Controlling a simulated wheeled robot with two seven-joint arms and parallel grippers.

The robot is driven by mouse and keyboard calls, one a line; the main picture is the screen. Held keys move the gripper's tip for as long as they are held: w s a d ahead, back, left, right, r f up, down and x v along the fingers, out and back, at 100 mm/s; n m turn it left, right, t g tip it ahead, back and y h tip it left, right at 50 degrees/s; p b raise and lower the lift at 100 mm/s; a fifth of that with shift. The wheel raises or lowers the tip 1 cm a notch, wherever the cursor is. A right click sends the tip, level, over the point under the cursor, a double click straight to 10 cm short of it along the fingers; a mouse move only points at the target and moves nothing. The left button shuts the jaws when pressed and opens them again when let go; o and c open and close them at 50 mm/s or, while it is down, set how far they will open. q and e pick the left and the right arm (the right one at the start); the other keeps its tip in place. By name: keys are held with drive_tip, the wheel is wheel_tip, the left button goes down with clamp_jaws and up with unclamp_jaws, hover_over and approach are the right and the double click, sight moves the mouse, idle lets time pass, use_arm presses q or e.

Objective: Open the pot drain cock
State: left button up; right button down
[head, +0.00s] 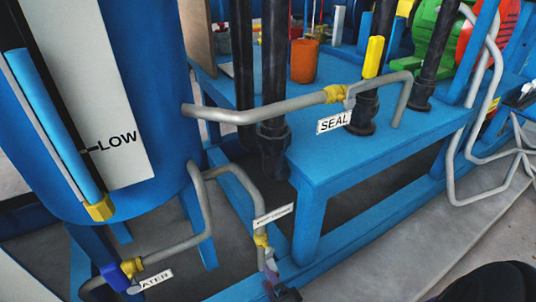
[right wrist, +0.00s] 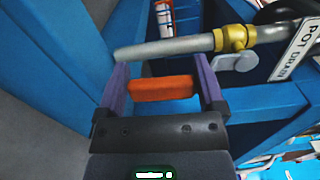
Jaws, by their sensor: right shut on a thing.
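The pot drain cock is a yellow valve body (head: 261,240) on a thin grey pipe, low beside the blue tank's legs. Its white label (head: 273,214) is just above it. In the right wrist view, the valve (right wrist: 235,38) has a "POT DRAIN" label (right wrist: 297,50) and a grey lever. An orange handle (right wrist: 162,88) lies between the purple fingers of my right gripper (right wrist: 162,85), roughly alongside the grey pipe. The gripper is shut on this handle. In the head view, my right gripper (head: 284,294) shows only partly at the bottom edge. My left gripper is out of view.
The blue tank (head: 150,180) stands at left. A "WATER" valve with a blue handle (head: 112,275) is at lower left. A "SEAL" valve with a yellow handle (head: 373,57) is above the blue bench (head: 350,165). Blue frame rails run close to the drain cock.

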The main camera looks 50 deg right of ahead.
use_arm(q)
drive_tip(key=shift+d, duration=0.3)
use_arm(e)
drive_tip(key=shift+s+d+n, duration=0.1)
drive_tip(key=shift+d+n, duration=0.15)
drive_tip(key=shift+n, duration=0.05)
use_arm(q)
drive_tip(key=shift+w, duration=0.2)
use_arm(e)
drive_tip(key=shift+d, duration=0.1)
unclamp_jaws()
drive_tip(key=shift+s, duration=0.3)
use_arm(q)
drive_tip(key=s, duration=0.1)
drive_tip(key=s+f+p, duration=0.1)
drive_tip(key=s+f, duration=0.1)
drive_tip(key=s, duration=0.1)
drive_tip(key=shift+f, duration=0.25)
use_arm(e)
drive_tip(key=v, duration=0.9)
drive_tip(key=shift+s, duration=0.2)
use_arm(q)
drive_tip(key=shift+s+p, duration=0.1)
drive_tip(key=shift+p, duration=0.25)
use_arm(e)
drive_tip(key=shift+r, duration=0.1)
